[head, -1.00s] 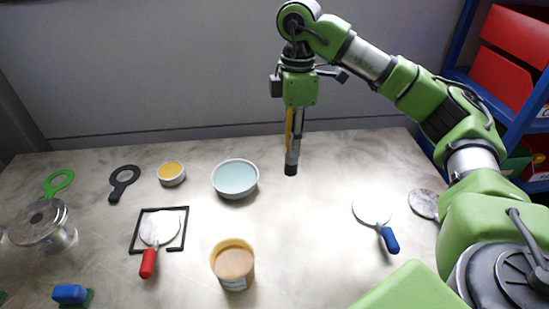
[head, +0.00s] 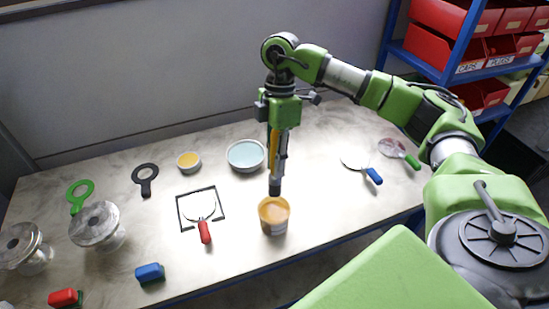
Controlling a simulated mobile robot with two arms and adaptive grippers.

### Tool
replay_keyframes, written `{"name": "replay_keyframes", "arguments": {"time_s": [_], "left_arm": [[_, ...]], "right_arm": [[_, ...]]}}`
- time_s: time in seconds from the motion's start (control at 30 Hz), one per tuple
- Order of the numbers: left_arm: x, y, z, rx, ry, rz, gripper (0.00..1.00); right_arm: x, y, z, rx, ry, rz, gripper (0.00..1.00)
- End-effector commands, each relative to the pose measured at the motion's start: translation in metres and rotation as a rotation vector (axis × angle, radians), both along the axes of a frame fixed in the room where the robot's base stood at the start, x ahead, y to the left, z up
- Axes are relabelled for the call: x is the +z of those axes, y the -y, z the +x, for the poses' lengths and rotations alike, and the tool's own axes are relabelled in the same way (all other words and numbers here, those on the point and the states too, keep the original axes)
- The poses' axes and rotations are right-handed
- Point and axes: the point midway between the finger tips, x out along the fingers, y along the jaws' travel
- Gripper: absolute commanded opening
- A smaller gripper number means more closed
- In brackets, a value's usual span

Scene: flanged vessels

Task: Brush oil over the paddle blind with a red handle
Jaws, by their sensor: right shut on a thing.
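The paddle blind with a red handle (head: 205,231) lies flat inside a black square outline (head: 222,203) on the table, its pale round disc toward the back. My right gripper (head: 279,150) points down and is shut on a brush with a yellow handle (head: 273,143) and a dark lower end (head: 275,187). The brush's lower end is at the far rim of an open jar of amber liquid (head: 274,214), to the right of the blind; I cannot tell whether it touches the jar. My left gripper is not in view.
A blue-filled bowl (head: 245,155) and a small yellow-filled dish (head: 189,161) stand behind. A blue-handled blind (head: 373,176) and a green-handled one (head: 412,161) lie right. Flanged vessels (head: 95,225) and red (head: 65,297) and blue (head: 149,272) blocks are left.

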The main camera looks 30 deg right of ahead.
Motion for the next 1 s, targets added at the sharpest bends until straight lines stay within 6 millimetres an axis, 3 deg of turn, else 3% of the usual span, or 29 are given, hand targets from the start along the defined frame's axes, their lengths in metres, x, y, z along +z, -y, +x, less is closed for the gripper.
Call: {"name": "replay_keyframes", "arguments": {"time_s": [0.17, 0.6, 1.0], "left_arm": [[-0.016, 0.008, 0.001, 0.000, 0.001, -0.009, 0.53], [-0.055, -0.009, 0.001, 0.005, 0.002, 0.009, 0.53], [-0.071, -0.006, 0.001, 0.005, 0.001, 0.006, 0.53]], "right_arm": [[-0.017, 0.000, 0.000, 0.000, 0.000, 0.000, 0.00], [-0.061, 0.000, 0.000, 0.000, 0.001, 0.000, 0.00], [-0.095, 0.000, 0.000, -0.001, 0.001, 0.000, 0.00]]}}
